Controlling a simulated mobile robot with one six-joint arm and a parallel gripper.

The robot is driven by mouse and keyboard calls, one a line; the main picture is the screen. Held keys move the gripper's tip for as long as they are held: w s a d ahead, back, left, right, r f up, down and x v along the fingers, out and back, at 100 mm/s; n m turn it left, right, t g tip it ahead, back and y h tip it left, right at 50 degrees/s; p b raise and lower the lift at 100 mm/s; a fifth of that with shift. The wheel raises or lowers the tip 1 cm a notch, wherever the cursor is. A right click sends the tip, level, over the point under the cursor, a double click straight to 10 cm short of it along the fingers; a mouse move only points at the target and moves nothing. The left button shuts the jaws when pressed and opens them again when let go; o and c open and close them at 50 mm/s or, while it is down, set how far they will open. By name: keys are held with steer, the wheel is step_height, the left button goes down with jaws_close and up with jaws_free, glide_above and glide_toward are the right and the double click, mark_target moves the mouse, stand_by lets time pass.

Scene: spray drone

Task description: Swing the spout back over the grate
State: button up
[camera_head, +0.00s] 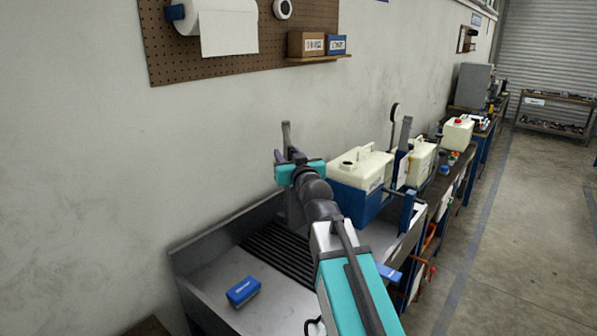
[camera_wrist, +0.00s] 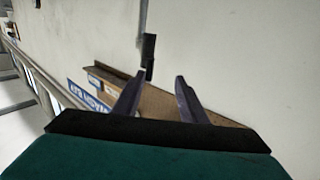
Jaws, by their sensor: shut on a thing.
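The spout (camera_head: 286,133) shows as a grey upright piece at my gripper, against the wall behind the steel sink. Its lower part is hidden by my gripper and arm. In the wrist view a thin grey rod with a dark end (camera_wrist: 148,50) lies just beyond and between the fingertips. My gripper (camera_head: 284,157) is shut on the spout, with a gap left between its two dark fingers (camera_wrist: 158,82). The dark slatted grate (camera_head: 272,250) lies in the sink, lower than my gripper and partly covered by my arm.
A blue block (camera_head: 243,290) lies on the sink's left drainboard. A white tank (camera_head: 362,165) in a blue holder stands right of my arm, with another white tank (camera_head: 420,162) beyond. A pegboard (camera_head: 165,62) hangs above. Open floor (camera_head: 500,240) lies right.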

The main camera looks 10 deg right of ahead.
steer(key=s+b, duration=0.6)
steer(key=s, duration=0.1)
steer(key=shift+d, duration=0.35)
steer(key=shift+s+f+b, duration=0.1)
steer(key=shift+s+b, duration=0.1)
steer(key=shift+b, duration=0.1)
steer(key=shift+s+d+b, duration=0.2)
steer(key=shift+s+b, duration=1)
steer(key=shift+b, duration=0.75)
steer(key=shift+s+d+b, duration=0.2)
steer(key=shift+s+b, duration=0.95)
steer(key=shift+b, duration=0.75)
steer(key=shift+r, duration=0.3)
step_height(320, 180, up, 21)
steer(key=p, duration=2.1)
